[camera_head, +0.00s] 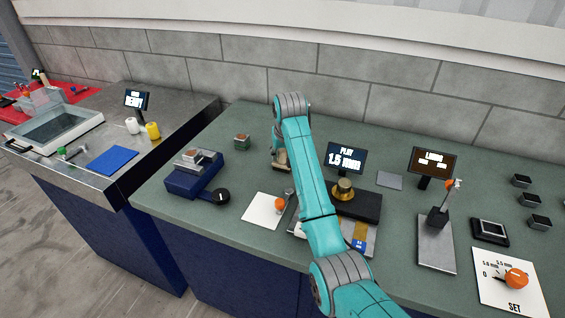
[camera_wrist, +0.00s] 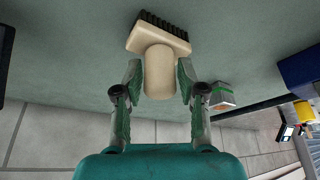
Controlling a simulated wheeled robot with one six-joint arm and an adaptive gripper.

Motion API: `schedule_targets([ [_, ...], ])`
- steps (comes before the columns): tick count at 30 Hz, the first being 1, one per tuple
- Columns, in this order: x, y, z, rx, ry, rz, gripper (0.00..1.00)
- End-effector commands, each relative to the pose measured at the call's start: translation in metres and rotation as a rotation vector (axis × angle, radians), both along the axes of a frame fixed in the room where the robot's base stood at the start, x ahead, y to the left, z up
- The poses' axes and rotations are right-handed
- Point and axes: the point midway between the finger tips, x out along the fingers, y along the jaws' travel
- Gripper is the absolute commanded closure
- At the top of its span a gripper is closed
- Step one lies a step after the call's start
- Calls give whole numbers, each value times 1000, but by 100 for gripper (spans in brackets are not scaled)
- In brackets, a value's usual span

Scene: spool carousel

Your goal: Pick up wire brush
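The wire brush has a rounded cream handle and a wide cream head with dark bristles (camera_wrist: 160,62). In the wrist view its handle lies between the two fingers of my gripper (camera_wrist: 160,75), with a pad close against each side. In the head view the wire brush (camera_head: 282,161) shows as a small tan shape below my gripper (camera_head: 280,145), at the back of the green bench, left of my forearm. Whether it rests on the bench or is lifted is unclear.
A small block (camera_head: 242,141) stands left of the brush; a blue scale-like device (camera_head: 195,178) is farther left. A lit display (camera_head: 345,158) and a dark platform (camera_head: 362,205) are right of my arm. The brick wall (camera_head: 250,70) is close behind.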

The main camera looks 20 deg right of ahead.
Motion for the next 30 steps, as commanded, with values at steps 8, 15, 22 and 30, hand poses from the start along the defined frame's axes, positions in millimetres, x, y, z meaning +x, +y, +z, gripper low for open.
schedule_targets([
  [8, 0, 0, 0, 0, -1, 0, 100],
  [15, 0, 0, 8, 0, -2, 0, 100],
  [22, 1, 0, 47, 0, -5, 0, 100],
  [30, 0, 0, 90, 0, -2, 0, 100],
])
